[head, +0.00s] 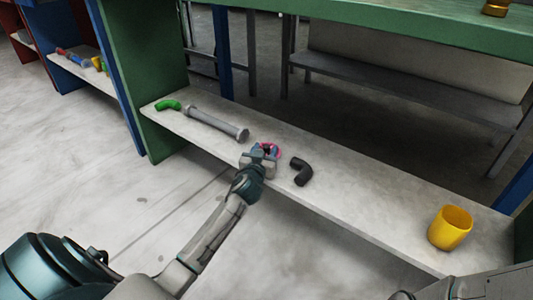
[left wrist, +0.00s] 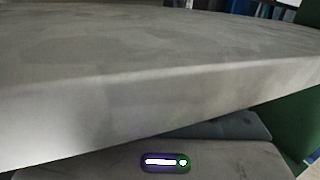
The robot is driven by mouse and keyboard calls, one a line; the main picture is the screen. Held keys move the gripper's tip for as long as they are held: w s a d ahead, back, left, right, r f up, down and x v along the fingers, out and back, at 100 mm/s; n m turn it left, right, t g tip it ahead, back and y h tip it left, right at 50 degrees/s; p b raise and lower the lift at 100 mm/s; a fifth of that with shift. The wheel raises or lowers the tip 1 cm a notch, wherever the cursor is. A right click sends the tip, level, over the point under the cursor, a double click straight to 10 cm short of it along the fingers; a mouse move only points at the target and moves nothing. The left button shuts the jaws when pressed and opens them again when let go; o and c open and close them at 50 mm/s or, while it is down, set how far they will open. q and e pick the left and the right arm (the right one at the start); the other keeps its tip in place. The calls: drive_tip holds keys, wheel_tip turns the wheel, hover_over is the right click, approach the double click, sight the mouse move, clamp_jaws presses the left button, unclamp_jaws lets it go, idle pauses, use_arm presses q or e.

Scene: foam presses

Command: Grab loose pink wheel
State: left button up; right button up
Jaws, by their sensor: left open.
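The pink wheel (head: 270,147) lies on the long grey lower shelf in the head view, a small pink ring partly hidden by my left gripper. My left gripper (head: 266,151) is open and reaches over the shelf's front edge, with its fingers at the wheel. I cannot tell whether the fingers touch the wheel. In the left wrist view the wheel does not show, only the shelf's pale edge and surface close up. My right gripper is not in view.
On the shelf (head: 365,200), a black elbow pipe (head: 301,172) lies just right of the gripper. A grey pipe (head: 216,123) and a green elbow (head: 168,105) lie to the left. A yellow cup (head: 450,227) stands at the right end. The shelf between elbow and cup is clear.

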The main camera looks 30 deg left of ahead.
use_arm(q)
clamp_jaws()
drive_tip(key=shift+r, duration=0.15)
